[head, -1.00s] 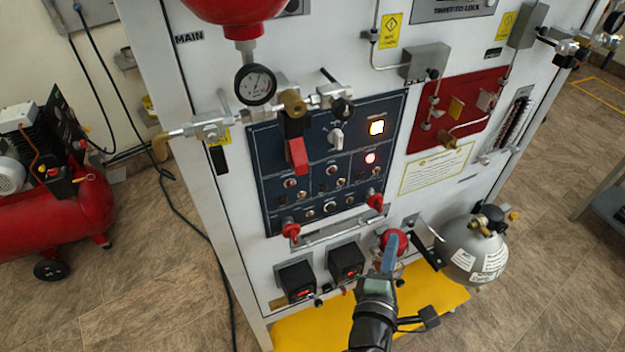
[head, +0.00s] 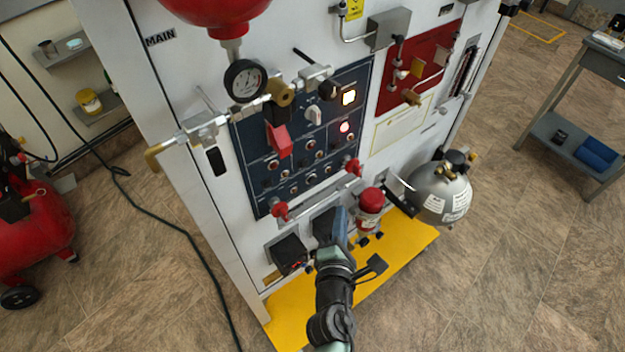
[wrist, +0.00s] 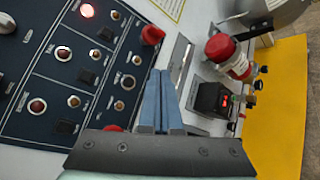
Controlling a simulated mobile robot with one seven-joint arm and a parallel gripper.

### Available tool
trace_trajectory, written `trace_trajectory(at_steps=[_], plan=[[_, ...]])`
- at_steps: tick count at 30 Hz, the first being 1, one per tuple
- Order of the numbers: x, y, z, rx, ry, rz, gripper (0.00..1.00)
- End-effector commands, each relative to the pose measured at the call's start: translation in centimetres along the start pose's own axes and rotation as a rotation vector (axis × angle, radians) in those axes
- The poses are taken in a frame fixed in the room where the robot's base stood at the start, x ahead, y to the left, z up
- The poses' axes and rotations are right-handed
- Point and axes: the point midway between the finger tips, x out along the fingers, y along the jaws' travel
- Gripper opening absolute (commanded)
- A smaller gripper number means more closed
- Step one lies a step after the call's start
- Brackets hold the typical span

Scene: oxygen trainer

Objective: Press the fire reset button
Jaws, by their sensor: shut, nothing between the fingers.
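The dark blue control panel (head: 247,150) is on the front of the white cabinet and carries several small round buttons and knobs. It also shows in the wrist view (wrist: 52,90). The labels are too small to read, so I cannot tell which button is the fire reset. My gripper (head: 330,212) is shut and empty, below the panel's lower right part in the head view. In the wrist view its blue fingers (wrist: 160,74) lie together beside the panel's edge.
A black box (head: 288,254), a red-topped cylinder (head: 370,203) and a grey tank (head: 440,192) are near my gripper. A red valve lever (head: 279,140) sticks out before the panel.

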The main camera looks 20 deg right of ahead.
Motion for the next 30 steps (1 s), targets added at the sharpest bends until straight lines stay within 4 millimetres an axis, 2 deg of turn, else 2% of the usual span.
trace_trajectory(at_steps=[6,13,30], plan=[[2.4,1.6,-1.8,0.002,0.000,0.004,0.00],[4.2,2.9,-3.1,0.002,0.002,0.003,0.00],[4.8,3.6,-3.6,0.001,0.001,0.001,0.00]])
